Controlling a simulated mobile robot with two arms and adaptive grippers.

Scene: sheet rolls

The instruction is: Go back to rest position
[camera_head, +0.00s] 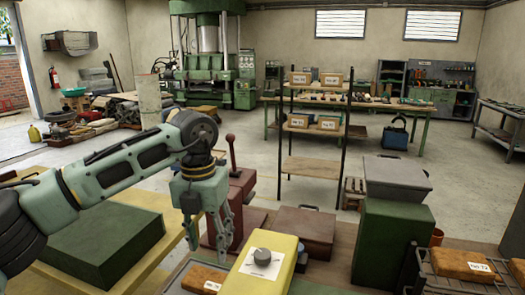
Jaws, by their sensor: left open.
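My left gripper (208,230) hangs pointing down at the end of my left arm, which comes in from the left. Its fingers are apart and nothing shows between them. It is in front of a dark red machine with a lever (240,190) and just left of a yellow box with a grey knob (266,258). I cannot tell whether it touches either. My right gripper does not show.
A green block (105,238) lies on the yellow table at left. A brown case (304,230), an orange labelled block (205,278) and a green machine with grey top (390,235) crowd the bench. A rack (466,264) holds another orange block. Open floor lies behind.

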